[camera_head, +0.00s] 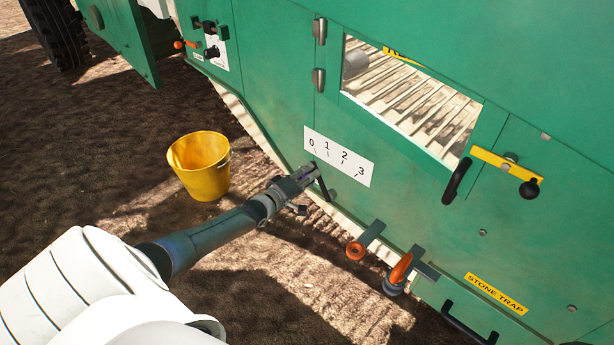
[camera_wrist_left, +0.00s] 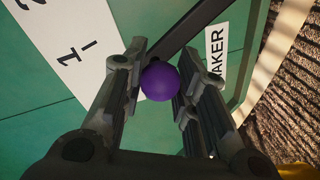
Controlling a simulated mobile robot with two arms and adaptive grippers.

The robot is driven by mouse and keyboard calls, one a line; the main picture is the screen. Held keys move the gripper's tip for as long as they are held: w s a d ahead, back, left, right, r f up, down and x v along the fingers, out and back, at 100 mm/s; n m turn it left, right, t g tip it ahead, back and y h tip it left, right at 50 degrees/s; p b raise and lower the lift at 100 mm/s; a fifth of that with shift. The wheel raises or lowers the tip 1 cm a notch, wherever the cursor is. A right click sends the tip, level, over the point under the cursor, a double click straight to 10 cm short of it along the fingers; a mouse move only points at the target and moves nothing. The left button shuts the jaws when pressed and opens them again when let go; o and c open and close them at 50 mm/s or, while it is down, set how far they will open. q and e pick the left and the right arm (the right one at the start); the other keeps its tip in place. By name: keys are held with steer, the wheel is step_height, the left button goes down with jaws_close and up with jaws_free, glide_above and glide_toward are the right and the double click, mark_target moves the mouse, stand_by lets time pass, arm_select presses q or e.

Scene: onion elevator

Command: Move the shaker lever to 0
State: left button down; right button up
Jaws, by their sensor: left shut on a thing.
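The shaker lever is a dark bar with a purple ball knob (camera_wrist_left: 160,81), seen in the left wrist view. A white scale plate (camera_head: 338,157) on the green machine side reads 0, 1, 2, 3 from left to right. My left gripper (camera_head: 308,174) is at the plate's lower left edge, below the 0 and 1 marks. In the left wrist view its fingers (camera_wrist_left: 160,90) are on both sides of the knob, shut on it. The lever's bar (camera_head: 323,189) shows just past the fingertips in the head view. The lever's exact mark is hard to tell. My right gripper is out of view.
A yellow bucket (camera_head: 200,166) stands on the soil left of the gripper. A black-knobbed yellow lever (camera_head: 508,166) and a window (camera_head: 408,100) are at the upper right.

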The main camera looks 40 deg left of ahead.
arm_select(q)
steer(key=shift+a, duration=0.25)
steer(key=c, duration=1.1)
jaws_free()
steer(key=shift+d, duration=0.1)
steer(key=shift+s, duration=0.1)
steer(key=shift+s, duration=0.25)
steer(key=s+r, duration=0.1)
steer(key=s, duration=1)
steer(key=shift+s+r, duration=0.15)
steer(key=shift+r, duration=0.2)
